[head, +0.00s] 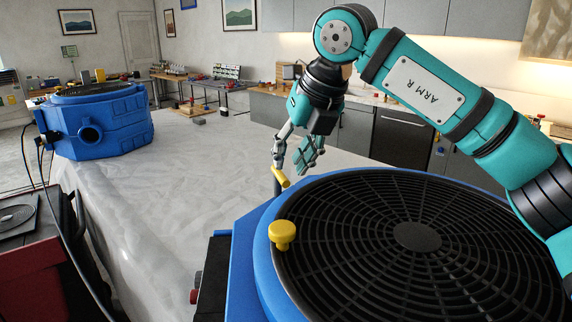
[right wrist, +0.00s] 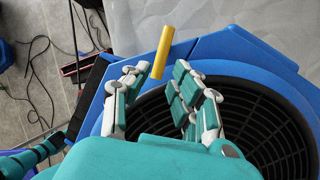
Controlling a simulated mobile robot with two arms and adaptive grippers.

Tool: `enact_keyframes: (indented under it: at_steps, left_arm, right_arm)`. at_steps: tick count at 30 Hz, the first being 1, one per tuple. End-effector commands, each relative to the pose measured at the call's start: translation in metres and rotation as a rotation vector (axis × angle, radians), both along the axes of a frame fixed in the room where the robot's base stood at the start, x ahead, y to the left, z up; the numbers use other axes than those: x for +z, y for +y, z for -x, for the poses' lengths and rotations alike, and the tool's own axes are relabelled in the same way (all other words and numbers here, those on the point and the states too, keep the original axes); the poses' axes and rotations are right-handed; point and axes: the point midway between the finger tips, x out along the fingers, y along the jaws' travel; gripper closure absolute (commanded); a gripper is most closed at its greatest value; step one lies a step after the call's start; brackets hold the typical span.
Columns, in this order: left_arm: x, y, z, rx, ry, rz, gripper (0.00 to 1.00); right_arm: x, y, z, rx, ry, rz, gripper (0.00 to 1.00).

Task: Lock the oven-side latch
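A yellow bar-shaped latch handle (head: 281,177) stands on a dark post at the far edge of the near blue fan unit (head: 243,262). It also shows in the right wrist view (right wrist: 162,52), tilted. A second yellow latch knob (head: 283,233) sits on the near-left part of the blue rim. My right gripper (head: 289,166) is open, fingers apart, just above the bar-shaped handle. In the right wrist view the fingertips (right wrist: 157,78) lie on either side of the handle's lower end; I cannot tell whether they touch it.
The fan's black round grille (head: 417,237) fills the lower right. Another blue fan unit (head: 98,128) sits at the far left of the pale covered table (head: 190,185). A dark oven (head: 401,137) is in the kitchen counter behind. The table middle is clear.

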Motion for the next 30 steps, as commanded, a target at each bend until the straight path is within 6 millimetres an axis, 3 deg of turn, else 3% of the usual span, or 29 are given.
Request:
enact_keyframes:
  at_steps: [6,17,24,30]
  left_arm:
    - [0.007,0.001,-0.001,0.0,-0.001,-0.002,1.0]
    - [0.008,0.003,-0.002,0.0,-0.003,-0.003,1.0]
    - [0.008,0.003,-0.002,0.001,-0.003,-0.003,1.0]
    - [0.008,0.003,-0.002,0.001,-0.003,-0.003,1.0]
  right_arm:
    - [-0.024,0.008,-0.008,0.0,0.001,0.001,0.75]
    - [-0.031,0.01,-0.01,0.0,0.0,0.0,0.75]
    - [-0.031,0.01,-0.01,0.0,0.0,0.0,1.0]
    - [-0.031,0.01,-0.01,0.002,0.0,0.0,1.0]
